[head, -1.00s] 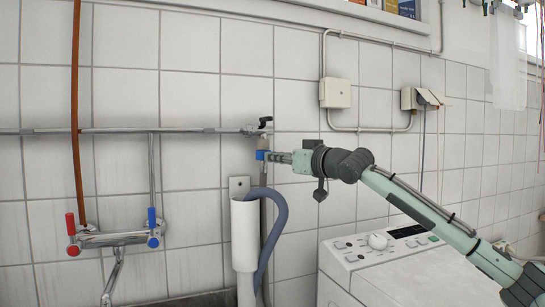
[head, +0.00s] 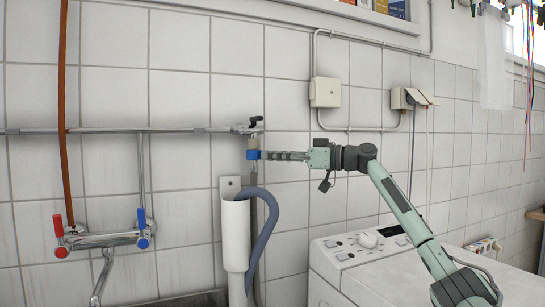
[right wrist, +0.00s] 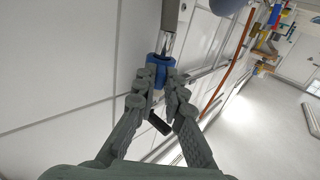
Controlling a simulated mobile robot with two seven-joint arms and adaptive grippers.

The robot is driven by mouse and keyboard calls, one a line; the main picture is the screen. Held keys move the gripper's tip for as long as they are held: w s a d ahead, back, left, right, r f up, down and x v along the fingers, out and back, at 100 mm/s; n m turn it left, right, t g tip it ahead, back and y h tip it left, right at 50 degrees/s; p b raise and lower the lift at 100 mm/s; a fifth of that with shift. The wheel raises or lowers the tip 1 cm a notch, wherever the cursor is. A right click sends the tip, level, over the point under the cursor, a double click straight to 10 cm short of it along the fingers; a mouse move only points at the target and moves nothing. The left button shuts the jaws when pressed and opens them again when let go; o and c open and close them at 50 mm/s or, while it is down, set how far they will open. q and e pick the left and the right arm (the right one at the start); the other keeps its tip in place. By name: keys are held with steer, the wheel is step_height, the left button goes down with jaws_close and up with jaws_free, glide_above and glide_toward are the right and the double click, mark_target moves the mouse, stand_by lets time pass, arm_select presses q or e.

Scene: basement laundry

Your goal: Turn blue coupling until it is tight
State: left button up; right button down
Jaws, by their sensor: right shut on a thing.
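The blue coupling (head: 253,154) sits below the small tap with a dark handle (head: 255,123) on the wall pipe. In the right wrist view the blue coupling (right wrist: 159,72) is between my right fingertips, with a grey hose end and a metal part beyond it. My right gripper (head: 262,155) comes in level from the right and is shut on the coupling. In the right wrist view its two fingers (right wrist: 158,82) touch the coupling's sides. How tight the coupling sits cannot be seen. My left gripper is not in view.
A white standpipe (head: 236,236) with a curved grey-blue hose (head: 270,225) stands just below. A washing machine (head: 350,255) is at the lower right. A mixer tap (head: 104,239) with red and blue handles is at the left. A junction box (head: 325,92) is above my arm.

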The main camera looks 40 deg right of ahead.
steer(key=shift+w+f+y, duration=0.1)
steer(key=shift+f+y, duration=0.05)
steer(key=shift+y, duration=0.15)
steer(key=c, duration=1.6)
jaws_free()
steer(key=shift+d, duration=0.1)
steer(key=v, duration=1.2)
